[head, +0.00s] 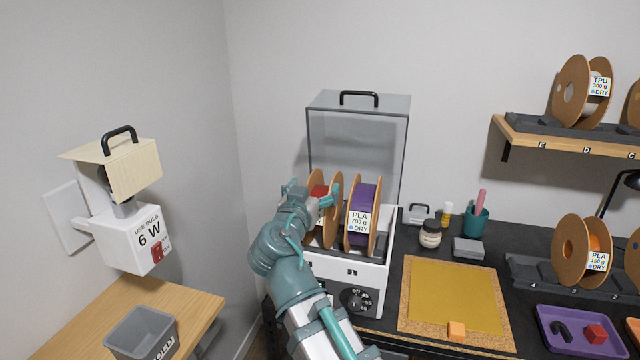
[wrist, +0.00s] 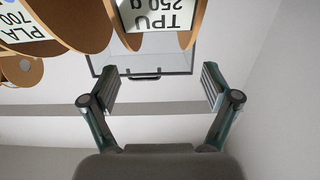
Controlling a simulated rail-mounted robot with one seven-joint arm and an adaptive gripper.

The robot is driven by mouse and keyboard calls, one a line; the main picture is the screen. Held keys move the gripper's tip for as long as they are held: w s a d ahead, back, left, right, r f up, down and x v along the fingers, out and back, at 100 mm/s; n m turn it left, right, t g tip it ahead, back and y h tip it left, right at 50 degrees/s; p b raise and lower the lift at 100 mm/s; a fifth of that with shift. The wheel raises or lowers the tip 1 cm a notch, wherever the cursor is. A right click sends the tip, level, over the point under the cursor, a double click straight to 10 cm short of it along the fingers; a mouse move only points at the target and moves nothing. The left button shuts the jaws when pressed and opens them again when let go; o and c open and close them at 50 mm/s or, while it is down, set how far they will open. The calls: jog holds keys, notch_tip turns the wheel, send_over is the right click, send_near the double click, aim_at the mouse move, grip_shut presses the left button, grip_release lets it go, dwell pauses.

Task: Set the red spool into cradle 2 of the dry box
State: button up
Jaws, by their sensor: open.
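The dry box (head: 375,278) is white, with its clear lid (head: 355,135) raised. The red spool (head: 319,190), with cardboard flanges, stands upright in the left place of the box, partly hidden by my arm. The number under it is mostly covered. A purple spool (head: 364,200) labelled PLA 700 g stands to its right, above number 1. My gripper (head: 312,194) is open at the front of the red spool. In the wrist view my open fingers (wrist: 158,88) have nothing between them; a spool labelled TPU 250 g (wrist: 158,18) lies just beyond them.
A small jar (head: 430,235), a teal cup (head: 476,222) and a gold plate on a cork mat (head: 408,330) are right of the box. A purple tray (head: 560,345) and more spools (head: 571,240) are farther right. A wall stands close on the left.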

jog(key=v, duration=0.5)
jog(key=shift+b, duration=0.4)
jog(key=shift+p, duration=0.35)
